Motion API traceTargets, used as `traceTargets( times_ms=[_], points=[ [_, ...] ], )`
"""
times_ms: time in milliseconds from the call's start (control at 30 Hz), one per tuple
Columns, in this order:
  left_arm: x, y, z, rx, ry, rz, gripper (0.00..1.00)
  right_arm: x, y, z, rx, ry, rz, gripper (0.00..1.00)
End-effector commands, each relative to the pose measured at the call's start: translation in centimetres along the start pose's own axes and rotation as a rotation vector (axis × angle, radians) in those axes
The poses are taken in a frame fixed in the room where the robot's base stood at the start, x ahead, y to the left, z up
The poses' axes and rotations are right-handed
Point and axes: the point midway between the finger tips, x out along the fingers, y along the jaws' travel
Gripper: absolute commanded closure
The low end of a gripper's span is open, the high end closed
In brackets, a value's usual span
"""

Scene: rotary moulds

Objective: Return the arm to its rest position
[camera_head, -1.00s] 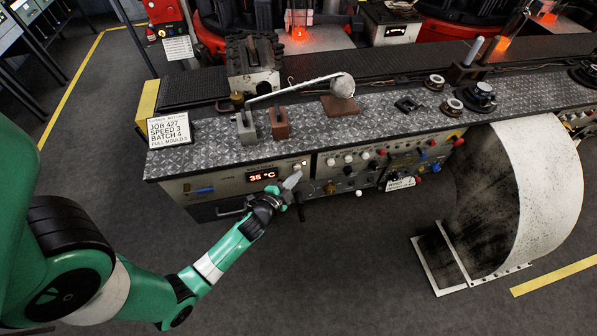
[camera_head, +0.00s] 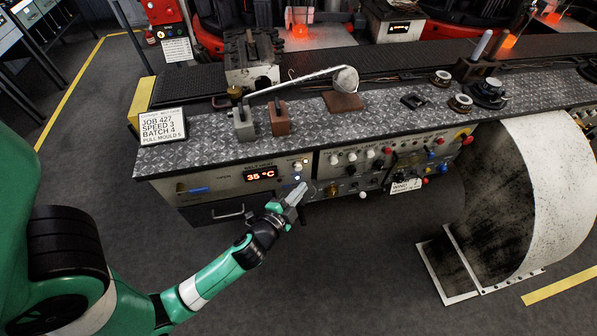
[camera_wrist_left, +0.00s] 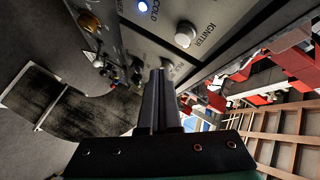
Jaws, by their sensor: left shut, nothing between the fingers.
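My left gripper (camera_head: 296,194) is shut and empty. In the head view it is just in front of the lower middle of the control panel (camera_head: 232,183), below the red "35 °C" display (camera_head: 260,174). In the left wrist view the shut fingers (camera_wrist_left: 158,100) point toward the panel, near a white knob labelled IGNITER (camera_wrist_left: 185,34) and a lit blue lamp (camera_wrist_left: 144,6). I cannot tell whether the fingertips touch the panel. My right gripper is in neither view.
A diamond-plate bench top (camera_head: 300,118) runs above the panel, with a ladle (camera_head: 345,78) and a job card (camera_head: 163,128) on it. A drawer handle (camera_head: 229,214) sticks out at left. A large curved white sheet (camera_head: 545,190) stands at right.

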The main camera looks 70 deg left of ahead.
Motion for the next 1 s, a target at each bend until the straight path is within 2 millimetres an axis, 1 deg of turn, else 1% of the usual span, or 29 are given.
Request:
traceTargets(
  times_ms=[433,500,567,667,700,767,800,867,900,967,1000],
  points=[
    [0.0,0.0,-0.1,0.001,0.001,0.002,1.00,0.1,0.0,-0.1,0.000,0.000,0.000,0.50],
    [0.1,-0.3,-1.0,0.000,0.017,0.001,1.00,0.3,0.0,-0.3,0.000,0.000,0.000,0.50],
    [0.6,-1.2,-2.7,-0.007,0.047,-0.014,1.00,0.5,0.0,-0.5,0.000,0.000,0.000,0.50],
    [1.8,-4.2,-7.8,-0.037,0.135,-0.068,1.00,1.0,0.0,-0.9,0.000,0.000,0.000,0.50],
    [2.1,-6.0,-10.5,-0.059,0.181,-0.099,1.00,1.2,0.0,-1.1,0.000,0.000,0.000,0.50],
    [2.3,-9.0,-14.9,-0.109,0.262,-0.144,1.00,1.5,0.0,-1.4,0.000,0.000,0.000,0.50],
    [2.1,-11.1,-17.9,-0.149,0.317,-0.172,1.00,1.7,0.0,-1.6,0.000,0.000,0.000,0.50],
    [1.5,-14.3,-22.2,-0.219,0.398,-0.207,1.00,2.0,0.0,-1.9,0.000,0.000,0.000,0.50],
    [0.9,-16.5,-25.0,-0.271,0.454,-0.226,1.00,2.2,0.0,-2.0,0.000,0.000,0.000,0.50],
    [-0.5,-19.8,-29.0,-0.357,0.540,-0.247,1.00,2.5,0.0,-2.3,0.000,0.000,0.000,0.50],
    [-1.7,-22.1,-31.5,-0.417,0.599,-0.257,1.00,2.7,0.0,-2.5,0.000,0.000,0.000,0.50]
  ],
)
